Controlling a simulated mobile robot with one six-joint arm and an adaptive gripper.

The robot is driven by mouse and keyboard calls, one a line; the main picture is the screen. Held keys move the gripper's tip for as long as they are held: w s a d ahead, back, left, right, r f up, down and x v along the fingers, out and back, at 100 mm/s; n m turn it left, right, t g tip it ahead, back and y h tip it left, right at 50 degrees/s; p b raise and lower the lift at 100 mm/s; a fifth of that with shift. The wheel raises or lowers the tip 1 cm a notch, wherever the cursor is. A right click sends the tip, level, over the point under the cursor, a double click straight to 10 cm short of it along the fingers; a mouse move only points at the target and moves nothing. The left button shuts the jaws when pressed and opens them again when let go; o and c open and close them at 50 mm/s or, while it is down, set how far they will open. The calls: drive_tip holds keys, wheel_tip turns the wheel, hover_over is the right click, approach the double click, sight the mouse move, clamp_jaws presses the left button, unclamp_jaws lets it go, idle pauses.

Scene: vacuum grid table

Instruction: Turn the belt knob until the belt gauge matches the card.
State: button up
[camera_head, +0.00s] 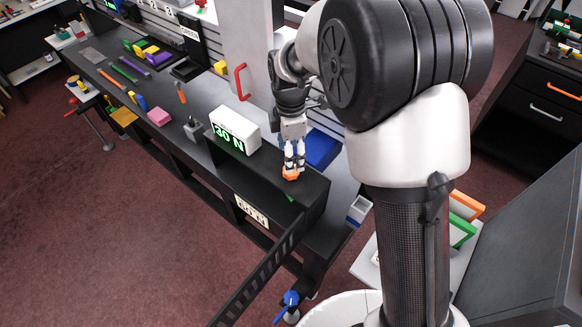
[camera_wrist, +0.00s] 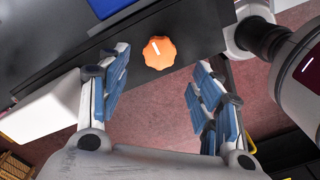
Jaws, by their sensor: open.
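The belt knob (camera_head: 290,175) is orange with a scalloped edge, on the dark belt unit at the near end of the bench. In the wrist view the knob (camera_wrist: 160,53) shows a white mark on its face. My gripper (camera_head: 294,164) is just above the knob. Its blue-padded fingers (camera_wrist: 157,75) are spread, with the knob between and beyond their tips; I cannot tell if they touch it. The belt gauge (camera_head: 233,132) is a white box reading "30 N" in green. A white card (camera_head: 252,211) hangs on the unit's front; its small print is hard to read.
A dark slotted belt (camera_head: 258,280) slopes down from the unit. A blue bin (camera_head: 322,149) stands behind the knob. A red handle (camera_head: 240,82) is on a grey panel farther back. Tools and a pink block (camera_head: 159,117) lie along the bench to the left.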

wheel_tip(320, 180, down, 6)
drive_tip(key=shift+f+b, duration=0.1)
drive_tip(key=shift+b, duration=0.35)
drive_tip(key=c, duration=1.1)
drive_tip(key=shift+o, duration=0.2)
